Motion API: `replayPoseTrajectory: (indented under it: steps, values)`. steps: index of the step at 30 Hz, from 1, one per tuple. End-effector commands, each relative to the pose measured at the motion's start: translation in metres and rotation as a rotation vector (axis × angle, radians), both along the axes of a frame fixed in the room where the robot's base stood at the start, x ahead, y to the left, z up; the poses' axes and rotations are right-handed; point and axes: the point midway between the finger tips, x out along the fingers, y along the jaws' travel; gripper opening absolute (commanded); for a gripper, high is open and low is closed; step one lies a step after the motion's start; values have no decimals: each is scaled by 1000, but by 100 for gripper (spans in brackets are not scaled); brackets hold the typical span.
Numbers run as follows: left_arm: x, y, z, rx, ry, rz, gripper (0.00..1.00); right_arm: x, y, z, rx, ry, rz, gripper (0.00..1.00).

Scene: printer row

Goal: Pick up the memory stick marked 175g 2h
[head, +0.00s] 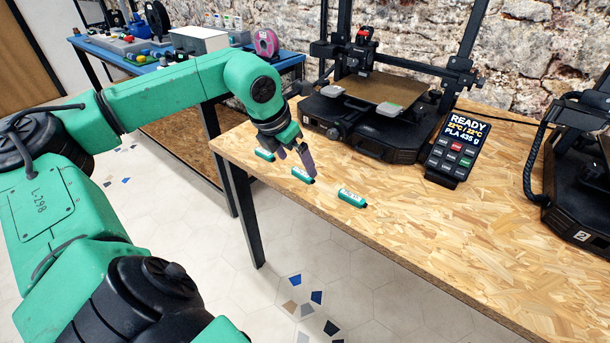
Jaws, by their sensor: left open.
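Three small green memory sticks with white labels lie in a slanting row near the left edge of the wooden table: a far one (264,155), a middle one (301,176) and a near one (351,198). Their label text is too small to read, so I cannot tell which is marked 175g 2h. My left gripper (297,164) is open and points down just above the middle stick, partly in front of it. I cannot tell whether its fingers touch that stick. My right gripper is out of view.
A 3D printer (375,118) stands behind the sticks, with a display reading READY, PLA 435 g (457,147) beside it. Another printer (583,205) stands at the right. A blue-topped bench (125,62) holds spools and tools. The table's front right is clear.

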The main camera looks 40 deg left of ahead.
Motion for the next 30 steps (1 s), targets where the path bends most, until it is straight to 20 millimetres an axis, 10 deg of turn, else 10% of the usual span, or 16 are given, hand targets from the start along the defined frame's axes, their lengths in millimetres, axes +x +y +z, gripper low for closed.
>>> replayPoseTrajectory:
  steps: [12, 19, 30]
  values:
    - [16, 0, -37, 0, 1, 0, 100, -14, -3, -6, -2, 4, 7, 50]
    - [16, 0, -37, 0, 1, 0, 24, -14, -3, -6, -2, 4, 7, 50]
    - [17, -1, -26, -1, -2, 0, 24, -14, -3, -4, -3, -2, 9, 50]
